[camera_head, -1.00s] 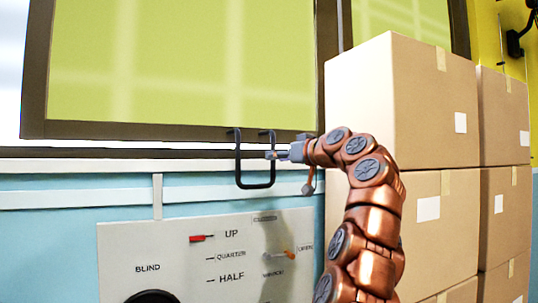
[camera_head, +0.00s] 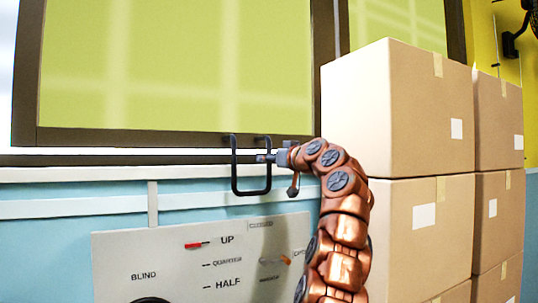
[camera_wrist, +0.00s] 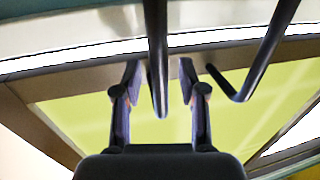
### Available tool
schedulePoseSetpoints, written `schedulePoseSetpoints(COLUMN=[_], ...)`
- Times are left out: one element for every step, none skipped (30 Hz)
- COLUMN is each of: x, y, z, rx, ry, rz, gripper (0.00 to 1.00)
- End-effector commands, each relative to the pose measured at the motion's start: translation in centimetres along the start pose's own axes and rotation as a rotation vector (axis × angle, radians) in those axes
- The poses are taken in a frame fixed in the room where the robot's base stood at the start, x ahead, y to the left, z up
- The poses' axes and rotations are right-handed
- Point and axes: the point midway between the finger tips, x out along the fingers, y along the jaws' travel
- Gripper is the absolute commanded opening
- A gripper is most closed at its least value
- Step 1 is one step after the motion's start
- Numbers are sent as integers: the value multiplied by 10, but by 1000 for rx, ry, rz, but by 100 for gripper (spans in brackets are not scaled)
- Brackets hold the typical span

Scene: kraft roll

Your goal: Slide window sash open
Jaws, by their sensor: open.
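The window sash has a dark frame (camera_head: 170,138) and a yellow-green pane (camera_head: 175,65) in the head view. A dark U-shaped handle (camera_head: 252,192) hangs at its lower rail, toward the right. My gripper (camera_head: 264,158) is at the handle's right upright, pointing left. In the wrist view my gripper (camera_wrist: 158,78) is open, with one finger on each side of one handle bar (camera_wrist: 156,40). Gaps seem to show between bar and fingers. The other handle bar (camera_wrist: 262,60) is outside the fingers, to the right.
Stacked cardboard boxes (camera_head: 408,110) stand right of my arm, close to it. Below the window is a pale panel (camera_head: 120,255) with a red switch (camera_head: 193,245), an orange lever (camera_head: 285,260) and a dark knob (camera_head: 152,297). A pale ledge (camera_head: 90,174) runs under the sash.

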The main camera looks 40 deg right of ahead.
Motion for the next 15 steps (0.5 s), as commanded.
schedulePoseSetpoints(x=[1,1,1,1,1,1,1,1,1,1,1,1,1,1,1], y=[0,0,0,0,0,0,0,0,0,0,0,0,0,0,0], z=[0,0,0,0,0,0,0,0,0,0,0,0,0,0,0], rx=[0,0,0,0,0,0,0,0,0,0,0,0,0,0,0], ry=[0,0,1,1,1,1,1,1,1,1,1,1,1,1,1], rz=[0,0,0,0,0,0,0,0,0,0,0,0,0,0,0], gripper=[41,41,41,41,41,41,41,38,34,31,28,24,20,17,13])
